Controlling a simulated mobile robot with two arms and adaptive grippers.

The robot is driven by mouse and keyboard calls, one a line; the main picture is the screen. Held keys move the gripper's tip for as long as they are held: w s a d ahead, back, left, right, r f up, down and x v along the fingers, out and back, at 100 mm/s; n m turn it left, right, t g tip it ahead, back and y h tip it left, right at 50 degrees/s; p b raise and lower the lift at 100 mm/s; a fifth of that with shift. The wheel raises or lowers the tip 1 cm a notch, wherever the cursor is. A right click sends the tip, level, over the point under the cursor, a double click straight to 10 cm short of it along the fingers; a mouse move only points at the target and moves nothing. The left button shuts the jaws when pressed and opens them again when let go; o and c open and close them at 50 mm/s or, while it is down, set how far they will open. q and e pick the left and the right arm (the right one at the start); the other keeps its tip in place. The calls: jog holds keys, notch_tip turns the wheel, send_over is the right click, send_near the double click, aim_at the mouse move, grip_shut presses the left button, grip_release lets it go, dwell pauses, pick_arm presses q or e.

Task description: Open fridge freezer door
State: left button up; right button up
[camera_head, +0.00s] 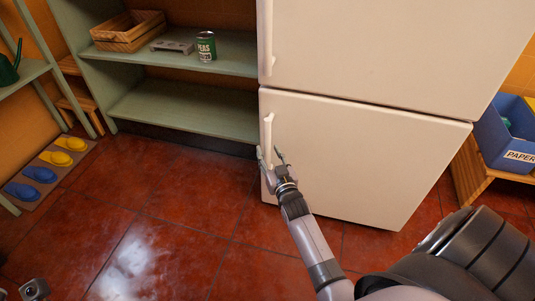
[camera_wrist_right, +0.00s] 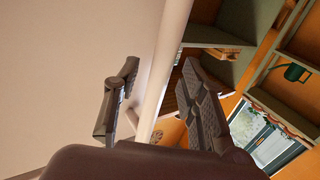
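The cream fridge has an upper door (camera_head: 390,45) and a lower door (camera_head: 350,160), both shut. The lower door has an upright white handle (camera_head: 267,138) near its left edge. My right gripper (camera_head: 272,157) is open at the lower part of this handle. In the right wrist view the handle (camera_wrist_right: 165,70) passes between the two spread fingers of my right gripper (camera_wrist_right: 160,100), with gaps beside it. A small grey part at the bottom left corner of the head view may be my left gripper (camera_head: 34,289); its fingers cannot be made out.
A green shelf (camera_head: 185,112) left of the fridge holds a wooden crate (camera_head: 128,32), a grey item (camera_head: 173,47) and a peas can (camera_head: 206,46). A blue paper bin (camera_head: 500,135) stands on the right. Yellow and blue shoes (camera_head: 40,172) lie left. Red floor before the doors is clear.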

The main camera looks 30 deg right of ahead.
jog(key=shift+x, duration=1.05)
jog(key=shift+c, duration=0.6)
grip_shut()
